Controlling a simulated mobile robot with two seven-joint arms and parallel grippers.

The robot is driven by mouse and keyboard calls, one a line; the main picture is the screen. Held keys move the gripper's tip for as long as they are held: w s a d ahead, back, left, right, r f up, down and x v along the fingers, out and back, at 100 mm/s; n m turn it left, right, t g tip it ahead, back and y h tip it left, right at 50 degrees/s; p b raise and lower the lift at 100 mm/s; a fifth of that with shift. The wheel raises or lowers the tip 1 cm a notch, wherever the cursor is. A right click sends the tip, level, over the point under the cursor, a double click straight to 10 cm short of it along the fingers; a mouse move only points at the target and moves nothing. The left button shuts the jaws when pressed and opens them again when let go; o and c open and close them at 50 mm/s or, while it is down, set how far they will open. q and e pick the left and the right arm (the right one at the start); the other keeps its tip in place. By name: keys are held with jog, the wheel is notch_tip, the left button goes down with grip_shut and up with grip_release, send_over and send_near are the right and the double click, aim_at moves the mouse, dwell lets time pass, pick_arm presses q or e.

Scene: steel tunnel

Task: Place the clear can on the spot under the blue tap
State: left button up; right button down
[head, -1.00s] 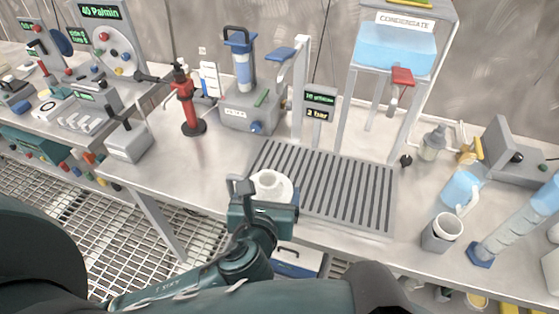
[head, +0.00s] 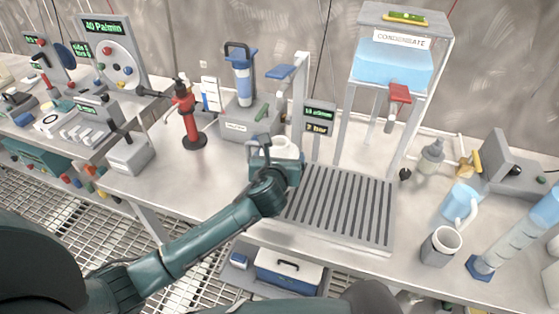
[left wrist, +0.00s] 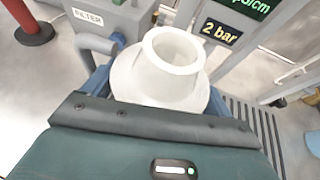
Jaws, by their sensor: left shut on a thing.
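My left gripper (head: 275,150) is shut on a pale, whitish can (head: 286,147) with a wide body and a narrower open neck. In the left wrist view the can (left wrist: 172,60) stands roughly upright between the fingers, its mouth facing up. The gripper holds it at the left back edge of the slatted grate, in front of the filter unit. A blue lever tap (head: 280,72) sits higher and behind, by the grey post. The spot under this tap is hidden behind the can and gripper. My right gripper is out of view.
The grey filter unit (head: 245,126) and a display post (head: 319,118) stand close to the can. A red stand (head: 190,125) is to the left. The slatted grate (head: 340,215) is bare.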

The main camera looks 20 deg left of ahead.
pick_arm(q)
jog(key=shift+f, duration=0.6)
jog(key=shift+f, duration=0.1)
jog(key=o, duration=1.1)
jog(key=shift+f, duration=0.1)
jog(key=shift+c, duration=0.2)
